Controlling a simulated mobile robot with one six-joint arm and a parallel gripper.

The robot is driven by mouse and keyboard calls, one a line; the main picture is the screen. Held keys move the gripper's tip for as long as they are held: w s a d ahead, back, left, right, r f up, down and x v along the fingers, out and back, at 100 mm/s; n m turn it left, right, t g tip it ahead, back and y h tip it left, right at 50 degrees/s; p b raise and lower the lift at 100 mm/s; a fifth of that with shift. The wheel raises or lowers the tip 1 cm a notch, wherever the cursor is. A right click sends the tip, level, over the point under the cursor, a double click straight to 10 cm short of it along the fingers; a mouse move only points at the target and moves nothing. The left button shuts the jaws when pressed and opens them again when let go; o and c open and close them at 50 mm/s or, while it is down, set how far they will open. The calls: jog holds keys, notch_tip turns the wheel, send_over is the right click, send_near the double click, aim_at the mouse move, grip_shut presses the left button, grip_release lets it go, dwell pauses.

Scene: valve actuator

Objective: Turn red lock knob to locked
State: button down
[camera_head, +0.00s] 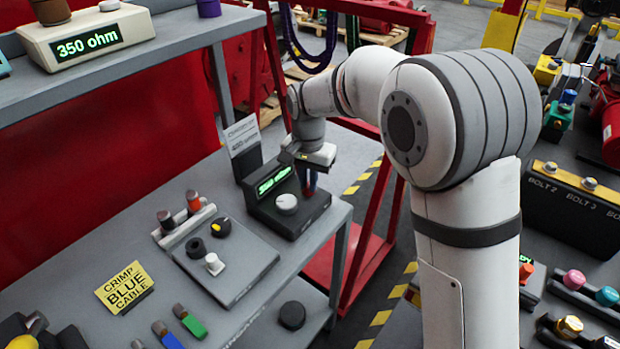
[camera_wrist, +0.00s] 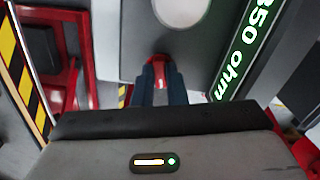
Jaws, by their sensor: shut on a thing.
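The red lock knob (camera_wrist: 160,74) shows in the wrist view between the two dark blue fingertips of my gripper (camera_wrist: 159,84), beside the grey box. My gripper is shut on it. In the head view my gripper (camera_head: 311,183) reaches down at the back right side of the dark box (camera_head: 305,217), and the knob is mostly hidden there. The box has a white dial (camera_head: 287,203) and a lit green display (camera_head: 274,180); in the wrist view the display (camera_wrist: 243,48) reads 350 ohm. I cannot read a locked or unlocked mark.
A sign (camera_head: 243,136) stands behind the box. A panel with knobs (camera_head: 222,255) and a yellow cable sign (camera_head: 125,287) lie on the grey bench. Another box reading 350 ohm (camera_head: 88,42) sits on the upper shelf. A red frame (camera_head: 367,240) stands close to the right of the bench.

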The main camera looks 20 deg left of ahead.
aim_at(308, 185)
jog(key=shift+m, duration=0.8)
jog(key=c, duration=1.5)
grip_release()
jog(key=shift+o, duration=0.2)
notch_tip(308, 185, up, 8)
jog(key=shift+f, duration=0.2)
jog(key=shift+r, duration=0.1)
jog(key=shift+d, duration=0.1)
